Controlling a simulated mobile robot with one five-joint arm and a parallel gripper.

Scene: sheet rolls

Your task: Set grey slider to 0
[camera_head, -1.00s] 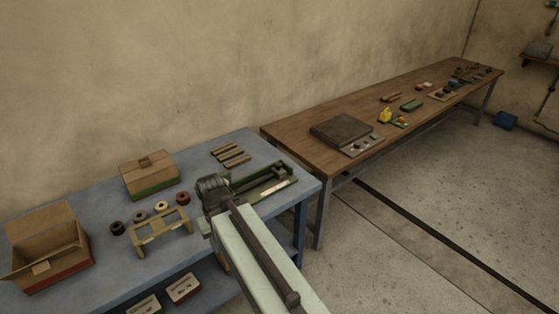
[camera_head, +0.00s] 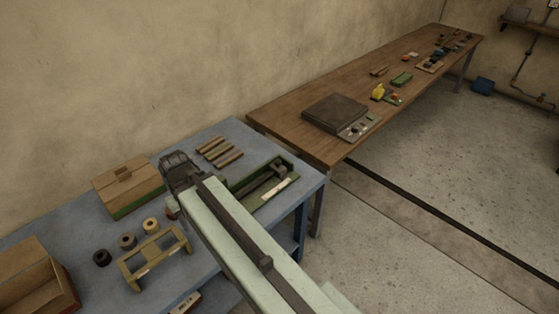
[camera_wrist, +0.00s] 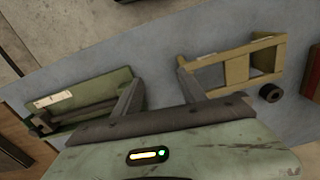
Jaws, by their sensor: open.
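A green tray-like device (camera_head: 262,190) with a dark grey bar and block (camera_head: 262,180) and a pale label strip (camera_head: 274,193) lies at the right end of the blue table. Whether that block is the grey slider, and its scale reading, I cannot make out. The device also shows at the left of the wrist view (camera_wrist: 92,92), beside the left finger. My gripper (camera_wrist: 158,70) is open and empty above the blue table, its fingers spread between the device and a yellow frame. In the head view my arm hides part of the device's near side.
Open floor lies right.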

